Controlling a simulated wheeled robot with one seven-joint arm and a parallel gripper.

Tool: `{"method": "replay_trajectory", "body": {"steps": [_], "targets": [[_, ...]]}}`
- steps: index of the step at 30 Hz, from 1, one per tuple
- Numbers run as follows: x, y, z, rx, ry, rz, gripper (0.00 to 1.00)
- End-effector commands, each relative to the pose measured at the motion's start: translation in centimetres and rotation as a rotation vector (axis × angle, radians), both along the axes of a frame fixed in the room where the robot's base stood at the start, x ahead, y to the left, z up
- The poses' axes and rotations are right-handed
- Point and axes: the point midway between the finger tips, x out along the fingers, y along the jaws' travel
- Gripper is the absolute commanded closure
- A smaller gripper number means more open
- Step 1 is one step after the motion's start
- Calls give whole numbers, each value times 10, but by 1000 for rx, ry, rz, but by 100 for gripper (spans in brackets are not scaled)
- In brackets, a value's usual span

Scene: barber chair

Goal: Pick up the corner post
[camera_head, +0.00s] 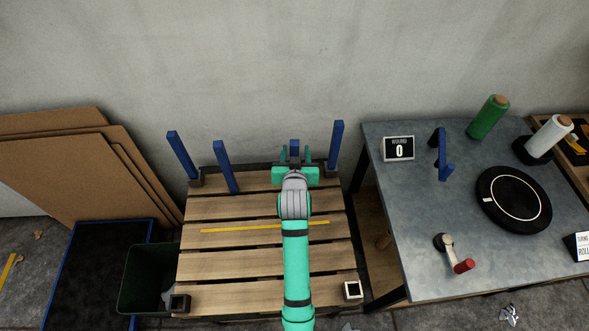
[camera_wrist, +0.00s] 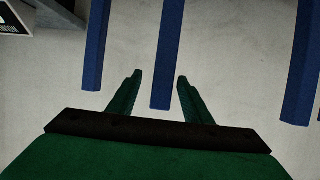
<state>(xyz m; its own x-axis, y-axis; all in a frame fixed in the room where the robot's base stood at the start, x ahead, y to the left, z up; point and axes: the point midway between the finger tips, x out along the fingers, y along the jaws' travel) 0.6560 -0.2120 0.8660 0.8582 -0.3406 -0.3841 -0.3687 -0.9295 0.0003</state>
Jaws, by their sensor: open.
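A blue corner post (camera_head: 294,149) stands near the pallet's back edge, mostly hidden behind my gripper in the head view. In the wrist view this post (camera_wrist: 168,55) shows in the gap between the two fingers, with room on both sides. My gripper (camera_head: 295,153) is open, its green fingers also showing in the wrist view (camera_wrist: 159,78). Other blue posts stand at the back left corner (camera_head: 182,156), inside the left part of the pallet (camera_head: 226,167), and at the back right (camera_head: 337,144). The wooden pallet (camera_head: 215,252) lies below my arm.
Empty corner sockets sit at the pallet's front left (camera_head: 180,303) and front right (camera_head: 353,290). A yellow strip (camera_head: 240,229) crosses the slats. A grey table (camera_head: 405,240) at right holds film rolls, a black turntable (camera_head: 513,198) and a blue bracket (camera_head: 441,155). A wall stands behind.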

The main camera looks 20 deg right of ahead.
Motion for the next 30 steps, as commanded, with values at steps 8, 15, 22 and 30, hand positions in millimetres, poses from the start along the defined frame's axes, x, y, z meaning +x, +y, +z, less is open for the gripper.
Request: {"method": "replay_trajectory", "body": {"steps": [8, 15, 22, 30], "targets": [[31, -8, -9, 0, -1, 1, 55], [46, -15, -18, 1, 0, -1, 55], [46, -16, -18, 0, -1, -2, 59], [47, -15, -17, 0, -2, 0, 100]]}}
